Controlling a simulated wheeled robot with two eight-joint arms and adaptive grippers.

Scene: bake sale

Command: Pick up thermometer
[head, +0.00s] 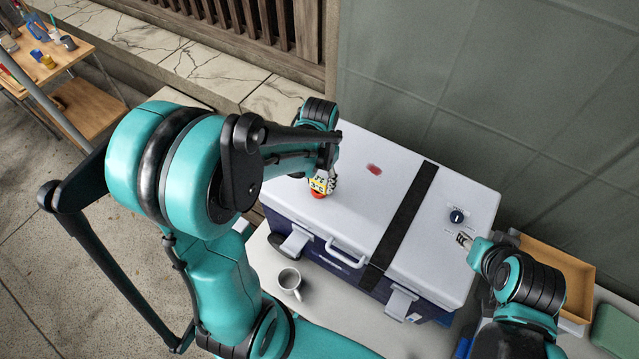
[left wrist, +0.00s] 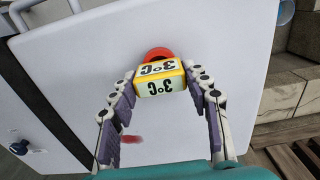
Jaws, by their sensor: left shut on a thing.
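The thermometer is a small yellow block with white "3°C" faces and a red-orange round end; it shows in the head view (head: 321,184) and the left wrist view (left wrist: 160,80). My left gripper (head: 326,172) is shut on it over the left part of the white cooler lid (head: 400,175). In the left wrist view the two fingers (left wrist: 159,76) close on its sides. I cannot tell whether its red end touches the lid. My right gripper (head: 464,239) hangs over the lid's right end, beside a dark round knob (head: 456,216); its fingers are too small to read.
The cooler has a black strap (head: 402,222), a front handle (head: 345,252) and latches. A red mark (head: 374,169) is on the lid. A white mug (head: 290,281) stands in front. A wooden tray (head: 560,272) and a green box (head: 616,328) are at the right.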

